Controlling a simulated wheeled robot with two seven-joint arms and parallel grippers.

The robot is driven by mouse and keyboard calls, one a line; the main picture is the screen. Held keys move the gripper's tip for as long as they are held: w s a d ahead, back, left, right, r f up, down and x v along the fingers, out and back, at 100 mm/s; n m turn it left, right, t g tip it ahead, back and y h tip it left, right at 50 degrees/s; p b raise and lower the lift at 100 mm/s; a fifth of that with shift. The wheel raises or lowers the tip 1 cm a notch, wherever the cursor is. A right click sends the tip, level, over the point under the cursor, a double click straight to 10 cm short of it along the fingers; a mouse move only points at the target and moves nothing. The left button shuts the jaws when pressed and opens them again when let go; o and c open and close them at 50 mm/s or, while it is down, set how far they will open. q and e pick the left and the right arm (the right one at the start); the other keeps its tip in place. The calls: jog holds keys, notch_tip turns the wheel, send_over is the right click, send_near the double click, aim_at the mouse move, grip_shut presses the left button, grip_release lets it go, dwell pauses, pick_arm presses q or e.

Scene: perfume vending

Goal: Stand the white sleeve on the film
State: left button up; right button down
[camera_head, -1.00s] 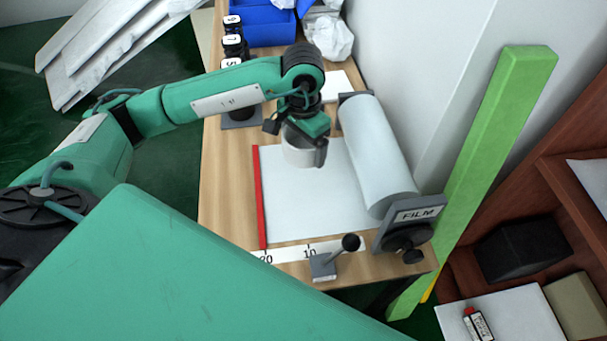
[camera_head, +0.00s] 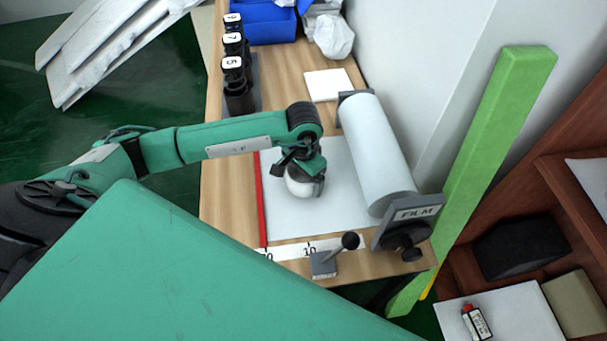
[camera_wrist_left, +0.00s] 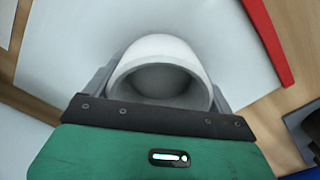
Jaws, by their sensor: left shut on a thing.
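The white sleeve (camera_head: 299,188) is a short hollow cylinder, held over the white film sheet (camera_head: 345,215) on the table. My left gripper (camera_head: 305,178) is shut on the sleeve. In the left wrist view the sleeve (camera_wrist_left: 165,60) shows between the two fingers, its round opening facing the camera, with the film (camera_wrist_left: 90,45) behind it. I cannot tell whether the sleeve's lower end touches the film. The film comes from a large white roll (camera_head: 378,150) at the right, in a grey holder marked FILM. My right gripper is not in view.
A red strip (camera_head: 261,205) edges the film on the left, and a ruler strip (camera_head: 290,251) runs along its front. A lever with a black knob (camera_head: 350,241) stands at the front. Numbered black holders (camera_head: 233,66), a blue bin (camera_head: 268,22) and a white square (camera_head: 328,85) are farther back.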

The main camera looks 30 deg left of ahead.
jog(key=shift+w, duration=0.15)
pick_arm(q)
jog(key=shift+f, duration=0.15)
jog(key=o, duration=0.7)
jog(key=shift+o, duration=0.3)
jog(key=shift+r, duration=0.65)
notch_tip(320, 180, up, 11)
jog(key=b, duration=0.1)
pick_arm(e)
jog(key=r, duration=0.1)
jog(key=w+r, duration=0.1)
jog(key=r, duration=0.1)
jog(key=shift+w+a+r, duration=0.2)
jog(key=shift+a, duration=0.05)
